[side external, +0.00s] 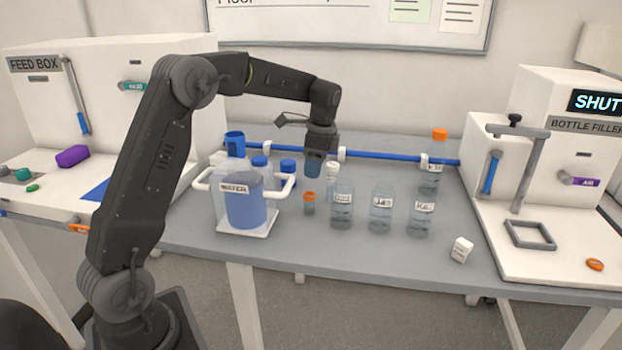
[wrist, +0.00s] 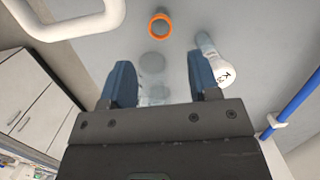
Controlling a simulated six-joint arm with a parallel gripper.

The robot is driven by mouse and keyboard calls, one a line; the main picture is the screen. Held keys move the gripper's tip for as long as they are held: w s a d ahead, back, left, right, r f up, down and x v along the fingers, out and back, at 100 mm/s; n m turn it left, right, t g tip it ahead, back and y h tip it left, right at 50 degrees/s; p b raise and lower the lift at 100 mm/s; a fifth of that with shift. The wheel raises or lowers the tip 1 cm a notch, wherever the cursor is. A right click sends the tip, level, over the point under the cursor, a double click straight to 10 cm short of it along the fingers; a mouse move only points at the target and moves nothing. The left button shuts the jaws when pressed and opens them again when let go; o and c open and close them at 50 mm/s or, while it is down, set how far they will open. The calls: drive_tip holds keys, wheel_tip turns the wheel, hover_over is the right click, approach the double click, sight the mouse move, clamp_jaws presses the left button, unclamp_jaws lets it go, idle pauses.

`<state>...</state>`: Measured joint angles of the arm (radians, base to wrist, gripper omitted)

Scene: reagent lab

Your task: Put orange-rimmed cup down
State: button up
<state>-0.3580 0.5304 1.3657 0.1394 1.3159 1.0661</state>
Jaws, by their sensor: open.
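The orange-rimmed cup (side external: 309,204) is small and clear and stands upright on the grey bench, right of the water jug. The wrist view shows its orange rim (wrist: 160,25) from above, beyond the fingertips. My gripper (side external: 314,170) points down above the bench, behind the cup and apart from it. In the wrist view my gripper (wrist: 158,80) has its two blue fingers spread, with nothing held between them.
The water jug (side external: 245,203) with white handles is left of the cup; labelled bottles (side external: 341,205) stand right. A blue rail (side external: 385,155) runs behind. The front bench strip is mostly clear.

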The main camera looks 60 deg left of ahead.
drive_tip(key=s+d+r+n+t, duration=0.25)
drive_tip(key=s+d+r, duration=0.25)
drive_tip(key=s+d, duration=0.3)
drive_tip(key=s+d+r+n+t, duration=0.25)
drive_tip(key=s+d+r, duration=0.25)
drive_tip(key=s+d, duration=0.3)
drive_tip(key=s+d+f+n+t+h, duration=0.1)
drive_tip(key=s+d+f+n, duration=0.2)
drive_tip(key=s, duration=0.6)
drive_tip(key=shift+t, duration=0.4)
drive_tip(key=shift+o, duration=0.4)
drive_tip(key=shift+s+d+f+n, duration=0.3)
drive_tip(key=shift+s+f, duration=0.1)
drive_tip(key=shift+s, duration=0.1)
